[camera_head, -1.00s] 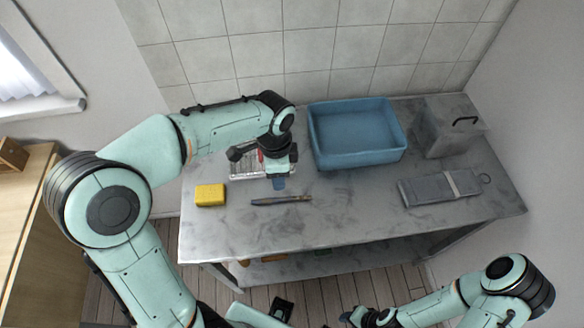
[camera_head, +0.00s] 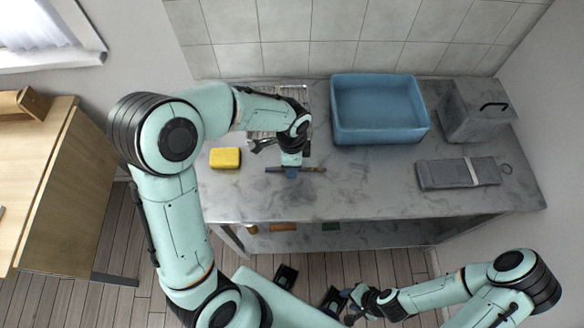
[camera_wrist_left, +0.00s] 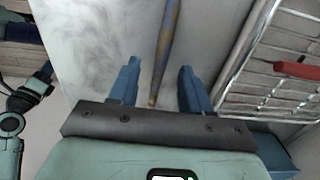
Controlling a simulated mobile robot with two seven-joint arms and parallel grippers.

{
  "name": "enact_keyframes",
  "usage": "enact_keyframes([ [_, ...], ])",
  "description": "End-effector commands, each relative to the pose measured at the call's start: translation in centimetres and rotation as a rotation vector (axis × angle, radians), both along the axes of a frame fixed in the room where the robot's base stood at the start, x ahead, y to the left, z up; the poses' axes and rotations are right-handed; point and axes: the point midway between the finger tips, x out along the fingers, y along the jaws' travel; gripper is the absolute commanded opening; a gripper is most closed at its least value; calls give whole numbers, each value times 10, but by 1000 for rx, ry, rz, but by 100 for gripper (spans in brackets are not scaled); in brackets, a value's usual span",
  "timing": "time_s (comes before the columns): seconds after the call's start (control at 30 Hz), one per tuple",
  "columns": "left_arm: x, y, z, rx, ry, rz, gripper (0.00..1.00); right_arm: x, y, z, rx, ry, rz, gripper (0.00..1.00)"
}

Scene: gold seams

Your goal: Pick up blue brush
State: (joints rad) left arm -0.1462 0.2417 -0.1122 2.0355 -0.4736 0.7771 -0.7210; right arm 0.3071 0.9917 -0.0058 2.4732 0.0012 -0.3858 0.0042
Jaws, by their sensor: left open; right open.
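The blue brush (camera_head: 316,169) lies flat on the grey marbled worktop, near its front. In the left wrist view the brush (camera_wrist_left: 168,45) shows a slim blue shaft with gold-brown marks. My left gripper (camera_head: 291,173) is over the brush in the head view and hides part of it. In the left wrist view its two blue fingers (camera_wrist_left: 157,75) are apart, with the near end of the brush between them. I cannot tell how high the fingers are above it. My right gripper (camera_head: 342,304) is open, low in front of the worktop and far from the brush.
A wire rack (camera_wrist_left: 229,82) with a red item (camera_wrist_left: 297,69) is beside the left gripper. A yellow sponge (camera_head: 225,158) lies left of the brush. A blue basin (camera_head: 381,137), a grey box (camera_head: 474,115) and a grey flat item (camera_head: 440,174) stand to the right. The worktop's front strip is clear.

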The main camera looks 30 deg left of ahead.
Motion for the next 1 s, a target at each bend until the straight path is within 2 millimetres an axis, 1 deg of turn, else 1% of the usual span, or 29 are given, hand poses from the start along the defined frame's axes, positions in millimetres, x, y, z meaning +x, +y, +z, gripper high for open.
enact_keyframes([
  [0.03,-1,0,-7,0,4,0,48,-1,0,-1,0,1,0,43],
  [0.1,0,-1,-12,0,1,0,48,-1,0,-2,0,1,0,43],
  [0.33,0,0,-13,-1,0,0,48,-1,0,-1,0,1,0,43],
  [0.37,0,-1,-13,-1,0,0,45,-1,0,-1,0,1,0,43],
  [0.4,0,-1,-13,-1,0,0,32,-1,0,-1,0,1,0,43],
  [0.47,0,-1,-13,-1,0,0,12,-1,0,-1,0,1,0,43],
  [0.5,0,-1,-12,-1,0,0,0,-1,0,-1,0,1,0,43],
  [0.87,0,-1,-11,0,-1,0,0,-1,0,-1,0,1,0,43],
  [1.0,1,-1,-3,-1,-3,0,0,0,0,0,0,0,0,43],
])
